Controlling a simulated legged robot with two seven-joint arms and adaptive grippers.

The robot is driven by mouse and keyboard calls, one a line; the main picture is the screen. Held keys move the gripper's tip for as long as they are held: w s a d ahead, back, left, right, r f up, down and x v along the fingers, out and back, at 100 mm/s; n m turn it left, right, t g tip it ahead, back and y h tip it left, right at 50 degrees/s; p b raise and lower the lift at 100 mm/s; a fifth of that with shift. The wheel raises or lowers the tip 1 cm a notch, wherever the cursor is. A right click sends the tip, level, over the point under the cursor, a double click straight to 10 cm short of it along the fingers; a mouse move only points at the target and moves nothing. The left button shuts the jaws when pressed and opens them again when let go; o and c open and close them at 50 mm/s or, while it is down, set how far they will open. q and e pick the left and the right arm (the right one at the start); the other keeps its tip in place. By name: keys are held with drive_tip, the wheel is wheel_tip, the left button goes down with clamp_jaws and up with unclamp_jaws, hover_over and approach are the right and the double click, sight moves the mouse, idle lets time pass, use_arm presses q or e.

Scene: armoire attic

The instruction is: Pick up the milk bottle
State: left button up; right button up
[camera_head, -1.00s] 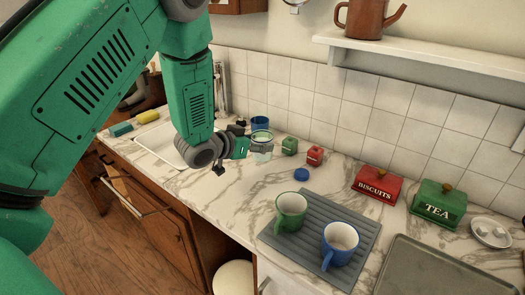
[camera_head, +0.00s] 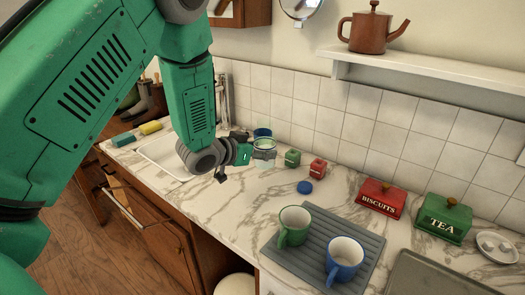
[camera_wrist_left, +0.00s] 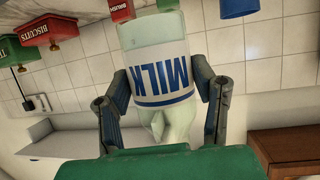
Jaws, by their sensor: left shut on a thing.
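The milk bottle is whitish and translucent, with a white and blue "MILK" label. In the left wrist view the bottle (camera_wrist_left: 150,38) fills the middle and appears upside down, as the whole picture does. My left gripper (camera_wrist_left: 160,82) is shut on it, with one dark finger on each side of the label. In the head view the bottle (camera_head: 264,146) stands upright at the back of the counter, partly covered by my left gripper (camera_head: 262,154). Whether its base touches the counter is unclear. My right gripper is not in view.
A blue cup (camera_head: 262,133) is close behind the bottle. Small green (camera_head: 293,158) and red (camera_head: 318,167) boxes and a blue disc (camera_head: 304,187) lie to its right. Nearer are a grey mat (camera_head: 310,258) with two mugs. A sink (camera_head: 160,152) is left.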

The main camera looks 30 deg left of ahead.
use_arm(q)
drive_tip(key=shift+d+r, duration=0.15)
drive_tip(key=shift+d, duration=0.4)
drive_tip(key=shift+d+r, duration=0.1)
drive_tip(key=shift+d, duration=0.2)
drive_tip(key=shift+a+f, duration=0.2)
drive_tip(key=shift+a, duration=0.5)
drive_tip(key=shift+d+r, duration=0.15)
drive_tip(key=shift+d, duration=0.4)
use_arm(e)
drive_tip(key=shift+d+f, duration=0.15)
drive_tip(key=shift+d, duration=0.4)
use_arm(q)
drive_tip(key=shift+a, duration=0.2)
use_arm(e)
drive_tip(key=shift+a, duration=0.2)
